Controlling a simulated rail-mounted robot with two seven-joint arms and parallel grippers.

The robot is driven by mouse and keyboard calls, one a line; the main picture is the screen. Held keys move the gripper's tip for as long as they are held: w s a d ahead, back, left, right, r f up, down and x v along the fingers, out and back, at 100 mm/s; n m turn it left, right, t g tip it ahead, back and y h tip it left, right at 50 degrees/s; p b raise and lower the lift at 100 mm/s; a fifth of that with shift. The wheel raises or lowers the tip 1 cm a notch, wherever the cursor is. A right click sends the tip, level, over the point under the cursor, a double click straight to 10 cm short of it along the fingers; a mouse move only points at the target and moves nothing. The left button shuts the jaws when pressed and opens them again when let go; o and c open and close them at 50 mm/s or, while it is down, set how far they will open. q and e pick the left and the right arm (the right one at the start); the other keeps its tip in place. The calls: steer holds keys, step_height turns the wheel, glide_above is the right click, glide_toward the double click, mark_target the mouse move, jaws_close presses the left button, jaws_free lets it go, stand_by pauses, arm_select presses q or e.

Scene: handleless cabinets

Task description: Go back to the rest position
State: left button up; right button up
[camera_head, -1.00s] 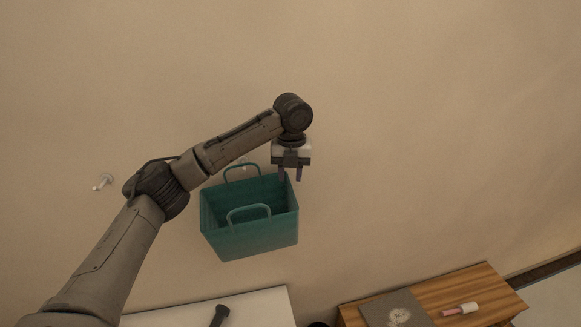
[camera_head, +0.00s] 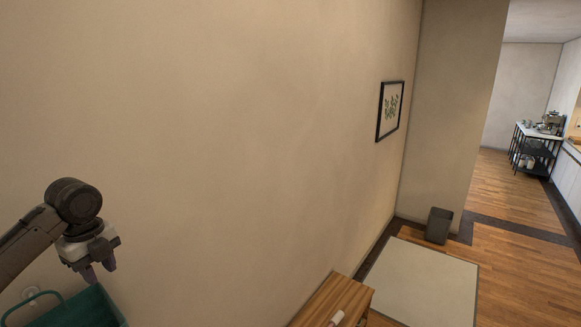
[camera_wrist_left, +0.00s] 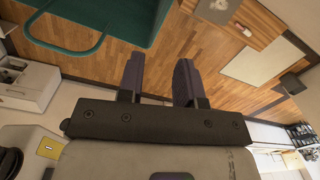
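My left gripper (camera_head: 98,274) is at the lower left of the head view, pointing down, just above and at the rim of a teal basket (camera_head: 92,311). In the left wrist view its two fingers (camera_wrist_left: 158,75) are apart with nothing between them. The basket's wall (camera_wrist_left: 115,14) shows at the top left there, with its looped handle beside it; the fingers are clear of the handle. The basket is cut off by the head view's edge. My right gripper is in neither view.
A wooden-topped unit (camera_head: 335,296) stands at the bottom of the head view. Beyond it are a pale floor mat (camera_head: 425,280), a dark bin (camera_head: 438,226) and a framed picture (camera_head: 391,110) on the wall. A cart (camera_head: 537,148) stands far right. The wall's middle is bare.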

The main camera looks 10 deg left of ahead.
arm_select(q)
steer(key=w+d+r+n+t+y, duration=0.2)
steer(key=d+r+n+t+y, duration=0.15)
steer(key=r+n+t, duration=0.3)
steer(key=w+d+r+n+t+y, duration=0.2)
steer(key=d+r+n+t, duration=0.35)
steer(key=r, duration=0.25)
steer(key=s+d+f+n+t+h, duration=0.1)
steer(key=s+d+f+t+h, duration=0.1)
steer(key=d, duration=0.4)
steer(key=s+d+f+n+t+h, duration=0.1)
steer(key=s+d+f+t, duration=0.1)
steer(key=d, duration=0.4)
steer(key=s+d+f+n+g+h, duration=0.1)
steer(key=s+f+g, duration=0.1)
steer(key=s+f, duration=0.65)
steer(key=s+d+f+n+g+h, duration=0.1)
steer(key=s+f+n+g, duration=0.15)
steer(key=f, duration=1.05)
steer(key=s+d+f+n+g, duration=0.1)
steer(key=s+f+g, duration=0.1)
steer(key=s+f, duration=0.65)
steer(key=s+d+f+g, duration=0.1)
steer(key=s+f+g, duration=0.5)
steer(key=s+f, duration=0.9)
step_height(320, 180, down, 2)
steer(key=shift+f+h, duration=0.25)
steer(key=shift+h, duration=0.2)
